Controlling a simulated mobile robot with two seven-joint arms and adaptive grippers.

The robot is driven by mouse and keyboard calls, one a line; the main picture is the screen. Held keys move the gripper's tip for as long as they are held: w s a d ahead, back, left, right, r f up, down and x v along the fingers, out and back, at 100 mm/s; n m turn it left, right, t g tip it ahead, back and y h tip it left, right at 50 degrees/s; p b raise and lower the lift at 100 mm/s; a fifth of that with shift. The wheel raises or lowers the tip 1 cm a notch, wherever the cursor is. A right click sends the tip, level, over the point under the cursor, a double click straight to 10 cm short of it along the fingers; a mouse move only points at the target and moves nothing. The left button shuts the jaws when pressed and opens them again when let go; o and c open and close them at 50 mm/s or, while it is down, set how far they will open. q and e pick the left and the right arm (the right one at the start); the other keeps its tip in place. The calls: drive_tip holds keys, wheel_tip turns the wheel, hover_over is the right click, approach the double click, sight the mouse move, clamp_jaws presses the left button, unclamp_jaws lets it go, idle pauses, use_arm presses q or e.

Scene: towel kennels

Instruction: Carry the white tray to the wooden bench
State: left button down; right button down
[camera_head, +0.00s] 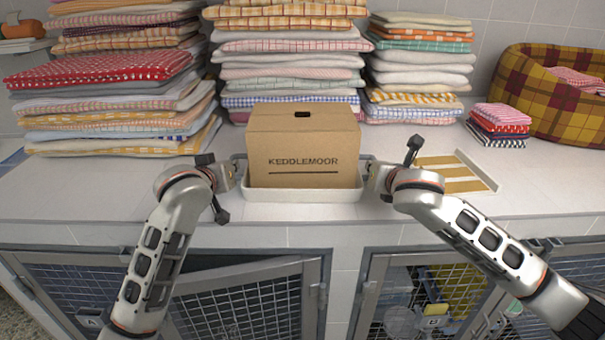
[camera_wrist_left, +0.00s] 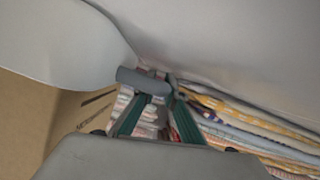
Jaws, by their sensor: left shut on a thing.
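The white tray (camera_head: 305,196) is on the white counter, with a brown cardboard box (camera_head: 303,150) marked KEDDLEMOOR standing upright in it. My left gripper (camera_head: 236,168) is shut on the tray's left end. In the left wrist view its green-padded fingers (camera_wrist_left: 157,118) are close around a grey bar (camera_wrist_left: 143,80), and the box (camera_wrist_left: 60,120) shows beside them. My right gripper (camera_head: 371,170) is at the tray's right end; its fingers are too small and hidden to tell open from shut. I cannot see a wooden bench.
Tall stacks of folded towels (camera_head: 292,60) stand behind the tray. A yellow-striped flat piece (camera_head: 450,175) lies to the right, near small folded cloths (camera_head: 499,122) and a plaid basket (camera_head: 555,95). Wire-mesh kennel doors (camera_head: 250,300) are below the counter; one looks ajar.

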use_arm(q)
drive_tip(key=shift+r, duration=0.2)
use_arm(e)
drive_tip(key=shift+r, duration=0.2)
